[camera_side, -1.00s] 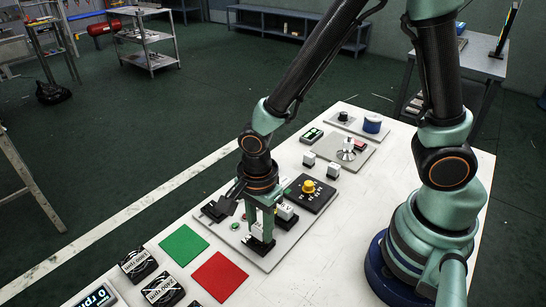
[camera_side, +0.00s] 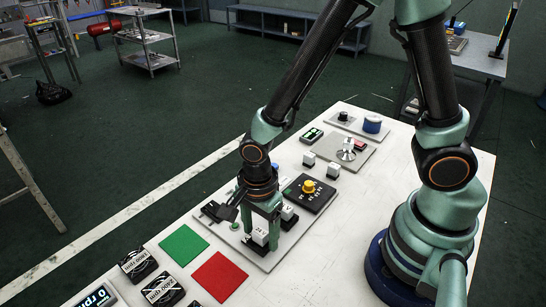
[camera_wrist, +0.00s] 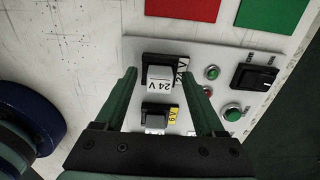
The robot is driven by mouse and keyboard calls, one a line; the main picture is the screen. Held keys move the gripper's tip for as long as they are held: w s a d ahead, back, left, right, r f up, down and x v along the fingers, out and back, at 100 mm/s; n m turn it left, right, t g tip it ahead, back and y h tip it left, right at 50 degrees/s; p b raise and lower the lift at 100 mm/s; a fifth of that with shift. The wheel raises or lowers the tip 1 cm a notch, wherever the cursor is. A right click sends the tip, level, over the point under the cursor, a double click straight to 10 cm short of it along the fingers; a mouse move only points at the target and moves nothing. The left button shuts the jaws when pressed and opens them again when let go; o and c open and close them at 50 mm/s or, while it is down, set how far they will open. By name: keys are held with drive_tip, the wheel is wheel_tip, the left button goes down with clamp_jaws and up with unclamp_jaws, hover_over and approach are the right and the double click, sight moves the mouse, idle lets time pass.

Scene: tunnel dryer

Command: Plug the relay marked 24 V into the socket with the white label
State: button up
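A white relay marked 24 V (camera_wrist: 159,78) sits in a black socket (camera_wrist: 153,60) with a white 24 V label (camera_wrist: 183,68); in the side view the relay (camera_side: 260,237) looks upright. My gripper (camera_wrist: 158,74) is open, with a finger on each side of this relay and a visible gap to each. In the side view my gripper (camera_side: 261,222) is over the near end of the panel. Another white relay (camera_wrist: 154,131) stands in the neighbouring socket (camera_wrist: 155,108) with a yellow label (camera_wrist: 174,114). The relay pins are hidden.
The grey panel (camera_side: 261,265) also carries green buttons (camera_wrist: 232,111) and a black rocker switch (camera_wrist: 255,76). A green square (camera_side: 184,244) and a red square (camera_side: 219,277) lie beside it. Two loose white relays (camera_side: 309,159) (camera_side: 333,171) stand farther back. A black box with a yellow knob (camera_side: 308,187) is close.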

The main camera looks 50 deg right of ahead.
sight(260, 231)
wheel_tip(260, 231, up, 12)
idle(0.7)
drive_tip(key=shift+r, duration=0.1)
drive_tip(key=w+d+r+n+t, duration=0.1)
drive_tip(key=d+r+n+t, duration=0.4)
drive_tip(key=d+r+n, duration=0.5)
drive_tip(key=d+n, duration=0.3)
drive_tip(key=n, duration=0.5)
drive_tip(key=shift+d+t, duration=0.25)
drive_tip(key=shift+t, duration=0.05)
